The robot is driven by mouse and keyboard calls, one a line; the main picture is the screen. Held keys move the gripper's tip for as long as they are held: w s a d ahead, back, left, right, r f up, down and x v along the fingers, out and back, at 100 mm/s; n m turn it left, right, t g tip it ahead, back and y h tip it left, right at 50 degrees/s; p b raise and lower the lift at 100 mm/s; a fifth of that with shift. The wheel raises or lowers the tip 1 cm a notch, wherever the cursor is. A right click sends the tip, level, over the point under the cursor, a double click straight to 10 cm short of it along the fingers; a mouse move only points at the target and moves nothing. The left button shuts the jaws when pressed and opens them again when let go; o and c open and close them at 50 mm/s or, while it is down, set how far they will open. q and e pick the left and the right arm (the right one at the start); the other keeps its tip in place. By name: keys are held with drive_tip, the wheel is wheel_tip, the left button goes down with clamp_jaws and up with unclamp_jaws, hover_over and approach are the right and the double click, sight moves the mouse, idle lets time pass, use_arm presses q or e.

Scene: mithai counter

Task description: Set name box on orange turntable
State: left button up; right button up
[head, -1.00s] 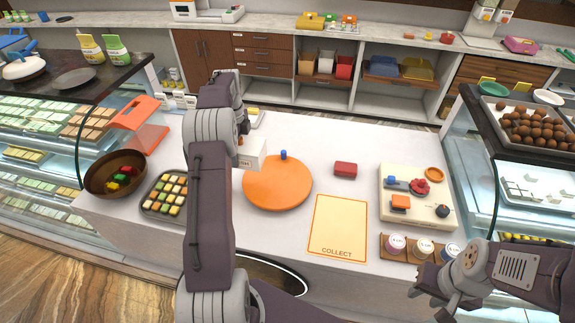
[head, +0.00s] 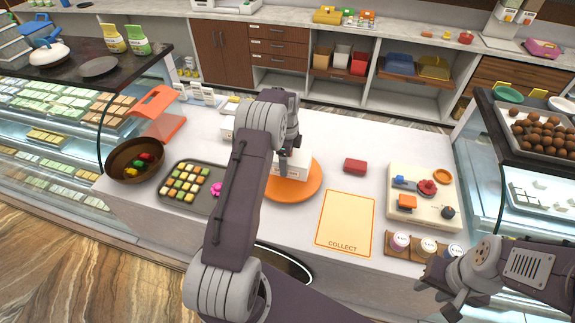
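The orange turntable (head: 306,190) is a round disc on the white counter, left of the COLLECT mat. The white name box (head: 296,166) is over the turntable's back part. My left gripper (head: 284,165) reaches down at the box and appears shut on it; my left arm hides part of the grip. I cannot tell whether the box touches the disc. The turntable's blue peg is not clearly visible now. My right gripper (head: 440,291) is open and empty at the lower right, near the counter's front edge.
A COLLECT mat (head: 345,222) and red box (head: 355,166) lie right of the turntable. A cream board (head: 422,215) and jar rack (head: 415,248) are farther right. A sweets tray (head: 168,188), pink piece (head: 216,189), brown bowl (head: 120,168) and orange stand (head: 165,128) are left.

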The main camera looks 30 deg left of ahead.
use_arm(q)
wheel_tip(320, 180, down, 3)
drive_tip(key=shift+f+p, duration=0.15)
drive_tip(key=shift+p, duration=0.8)
drive_tip(key=shift+w+f, duration=0.15)
drive_tip(key=shift+f, duration=0.3)
drive_tip(key=o, duration=1.1)
drive_tip(key=shift+f, duration=0.1)
drive_tip(key=o, duration=0.3)
